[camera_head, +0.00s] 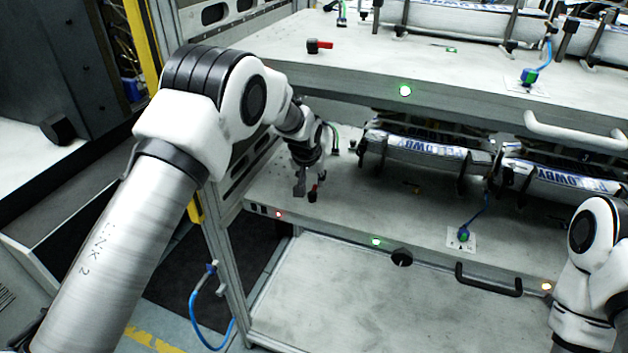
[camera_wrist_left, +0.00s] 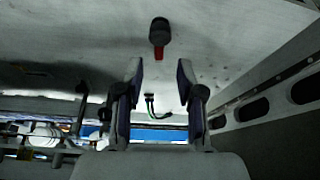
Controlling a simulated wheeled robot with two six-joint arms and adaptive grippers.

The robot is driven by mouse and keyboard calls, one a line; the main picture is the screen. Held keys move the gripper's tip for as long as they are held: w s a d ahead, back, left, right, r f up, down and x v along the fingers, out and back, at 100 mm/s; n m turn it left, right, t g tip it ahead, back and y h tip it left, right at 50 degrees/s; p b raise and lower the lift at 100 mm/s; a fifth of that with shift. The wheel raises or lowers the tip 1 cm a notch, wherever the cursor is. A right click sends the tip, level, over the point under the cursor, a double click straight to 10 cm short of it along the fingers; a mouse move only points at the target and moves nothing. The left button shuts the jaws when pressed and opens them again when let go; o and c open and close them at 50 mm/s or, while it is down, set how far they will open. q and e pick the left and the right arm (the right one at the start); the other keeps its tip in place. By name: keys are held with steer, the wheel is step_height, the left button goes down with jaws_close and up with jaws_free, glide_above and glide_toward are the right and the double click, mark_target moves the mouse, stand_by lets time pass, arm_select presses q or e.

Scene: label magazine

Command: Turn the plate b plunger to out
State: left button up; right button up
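A small plunger with a black knob and a red part (camera_head: 313,193) stands near the left front of the lower plate (camera_head: 350,205). It also shows in the left wrist view (camera_wrist_left: 159,37), upper middle. My left gripper (camera_head: 309,182) is right by it in the head view. In the left wrist view my left gripper (camera_wrist_left: 160,72) is open and empty, with the plunger beyond the fingertips and roughly centred between them. No contact shows. A similar red-handled plunger (camera_head: 318,45) lies on the upper plate (camera_head: 280,45). I see no letter marking either plate. My right gripper is out of view.
The upper plate overhangs the lower one, and a frame post (camera_head: 222,255) stands at left. Label magazines (camera_head: 425,150) sit at the back of the lower plate. A blue-hosed green fitting (camera_head: 463,233) and a black handle (camera_head: 488,279) are further right.

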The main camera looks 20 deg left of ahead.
mark_target(314, 188)
arm_select(q)
steer(key=x, duration=0.5)
steer(key=shift+w+r, duration=0.1)
steer(key=shift+w, duration=0.2)
steer(key=shift+s+r, duration=0.25)
steer(key=shift+r, duration=0.05)
steer(key=shift+s, duration=0.1)
steer(key=c, duration=0.3)
steer(key=shift+d, duration=0.1)
jaws_close()
steer(key=shift+f, duration=0.1)
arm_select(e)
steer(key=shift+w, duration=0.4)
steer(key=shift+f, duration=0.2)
